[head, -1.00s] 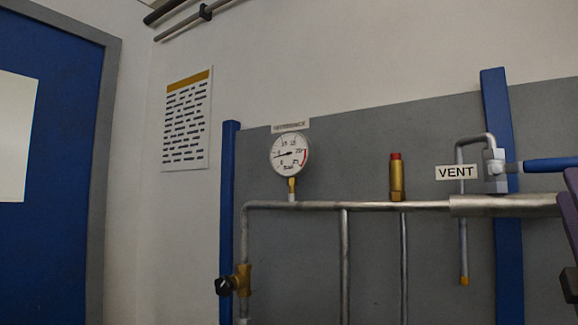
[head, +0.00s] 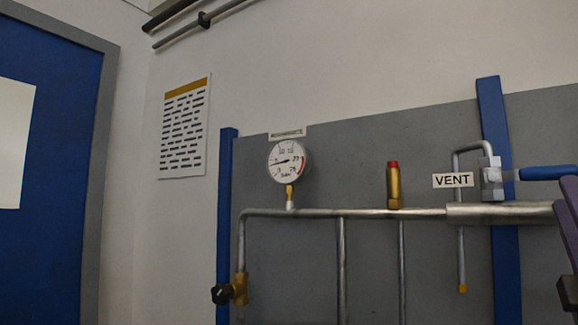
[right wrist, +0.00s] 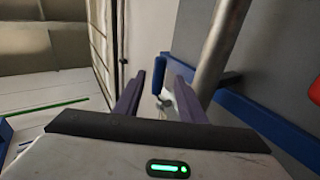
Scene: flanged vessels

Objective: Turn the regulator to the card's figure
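A round white gauge (head: 289,162) with a red arc stands on the pipe in the head view, its needle toward the left; its figures are blurred. Low at the left of the pipework is a brass valve body (head: 240,288) with a black knob (head: 221,294), perhaps the regulator. No card with a readable figure shows. Part of my right gripper (head: 570,210) shows at the right edge of the head view, well apart from the knob. In the right wrist view its two purple fingers (right wrist: 159,80) are spread, with nothing gripped. My left gripper is out of view.
A brass fitting with a red cap (head: 393,185) stands on the horizontal pipe (head: 345,213). A VENT label (head: 453,180) is beside a valve with a blue lever (head: 548,173). A notice (head: 184,130) hangs on the wall; a blue door (head: 50,150) is at left.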

